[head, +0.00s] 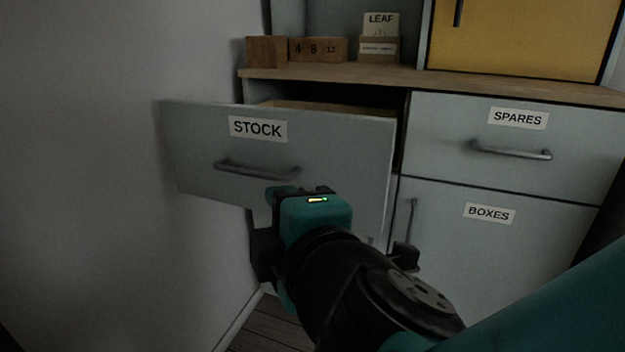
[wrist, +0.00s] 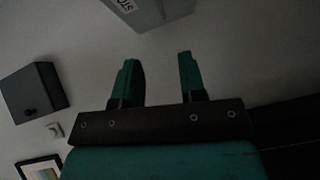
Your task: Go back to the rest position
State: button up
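My gripper (wrist: 158,80) shows in the wrist view with its two teal fingers apart and nothing between them. In the head view, my gripper (head: 290,195) is in front of the STOCK drawer (head: 340,160), below and to the right of its handle (head: 257,170). The drawer is pulled partly out of the cabinet. The fingers are mostly hidden by the gripper body in the head view. A corner of a grey panel with part of a label (wrist: 150,12) shows at the top of the wrist view, beyond the fingers.
A SPARES drawer (head: 520,155) and a BOXES door (head: 500,240) are shut at the right. Wooden blocks (head: 318,50) and a LEAF card box (head: 380,40) stand on the counter (head: 440,82). A bare wall (head: 90,180) is close at the left.

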jog(key=w+d+f+m+g+h, duration=0.25)
jog(key=d+f+m, duration=0.2)
jog(key=d, duration=0.25)
jog(key=w+d+f+m+g+h, duration=0.1)
jog(key=d+f+m+g+h, duration=0.25)
jog(key=d+m, duration=0.2)
jog(key=s+d+r+m+g+y, duration=0.1)
jog(key=s+d+m+g+y, duration=0.2)
jog(key=s, duration=0.4)
jog(key=s+d+r+m+g, duration=0.1)
jog(key=s+d+m+g, duration=0.1)
jog(key=s+d+g, duration=0.3)
notch_tip(320, 180, up, 36)
jog(key=s+a+p, duration=0.1)
jog(key=p, duration=3.5)
jog(key=shift+a+g, duration=0.35)
jog(key=shift+g, duration=0.05)
